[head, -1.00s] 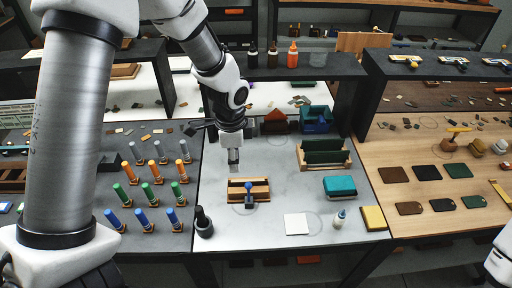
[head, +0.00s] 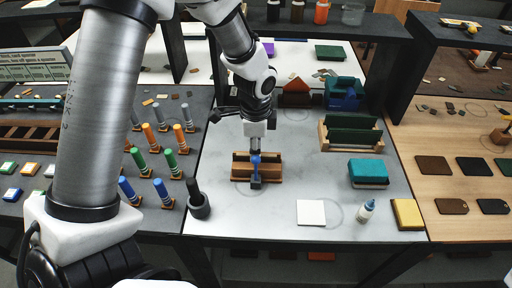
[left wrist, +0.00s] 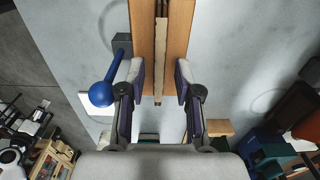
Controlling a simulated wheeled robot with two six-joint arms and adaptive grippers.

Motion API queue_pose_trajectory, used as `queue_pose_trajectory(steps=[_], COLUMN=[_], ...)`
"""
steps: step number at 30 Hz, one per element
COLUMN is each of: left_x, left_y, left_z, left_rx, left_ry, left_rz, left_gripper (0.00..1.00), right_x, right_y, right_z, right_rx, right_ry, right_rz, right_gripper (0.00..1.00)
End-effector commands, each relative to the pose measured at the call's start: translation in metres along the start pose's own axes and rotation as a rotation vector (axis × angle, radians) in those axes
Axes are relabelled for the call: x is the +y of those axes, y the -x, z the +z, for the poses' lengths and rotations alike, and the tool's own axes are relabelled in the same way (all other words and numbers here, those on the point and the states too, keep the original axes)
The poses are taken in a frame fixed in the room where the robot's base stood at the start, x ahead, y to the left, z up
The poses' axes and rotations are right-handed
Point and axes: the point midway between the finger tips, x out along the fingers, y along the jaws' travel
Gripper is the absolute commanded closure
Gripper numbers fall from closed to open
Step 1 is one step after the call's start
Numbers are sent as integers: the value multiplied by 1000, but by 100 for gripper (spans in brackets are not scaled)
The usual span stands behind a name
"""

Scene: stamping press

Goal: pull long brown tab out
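A brown wooden block (head: 240,168) with a lengthwise slot lies on the grey table. In the left wrist view it shows as two brown bars (left wrist: 181,35) with a thin, lighter brown strip (left wrist: 160,60), likely the long tab, between them. The strip reaches beyond the bars' near ends. My left gripper (left wrist: 160,84) is open and points down over the block, its fingers on either side of the strip and apart from it. In the head view the left gripper (head: 256,146) is just above the block, its fingertips partly hidden. My right gripper is not in view.
A stamp with a blue ball knob (left wrist: 101,94) and dark base stands against the block's front side, close to the left finger.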

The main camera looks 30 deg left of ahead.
Motion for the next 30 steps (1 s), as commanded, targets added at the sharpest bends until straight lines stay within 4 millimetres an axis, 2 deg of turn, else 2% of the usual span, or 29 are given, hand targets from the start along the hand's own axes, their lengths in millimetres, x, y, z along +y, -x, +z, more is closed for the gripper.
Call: queue_pose_trajectory(steps=[1, 4, 5, 6, 7, 14, 24, 30], left_x=[0, 0, 0, 0, 0, 0, 0, 0], left_y=[-16, -31, -21, -19, -19, -19, -7, -7], left_z=[0, 0, 0, 0, 0, 0, 0, 0], left_rx=[0, 0, 1, 1, 0, 0, 0, 0], left_ry=[0, 0, 0, 0, 0, 0, -1, -1], left_rz=[0, 0, 0, 0, 0, 0, 1, 1], left_gripper=[67, 67, 77, 91, 100, 100, 100, 100], right_x=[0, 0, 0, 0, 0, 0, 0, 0], right_y=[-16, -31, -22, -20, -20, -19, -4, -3], right_z=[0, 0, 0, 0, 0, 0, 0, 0], right_rx=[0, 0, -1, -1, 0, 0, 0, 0], right_ry=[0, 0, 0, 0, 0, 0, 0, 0], right_rz=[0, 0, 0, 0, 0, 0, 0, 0], right_gripper=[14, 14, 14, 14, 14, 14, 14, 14])
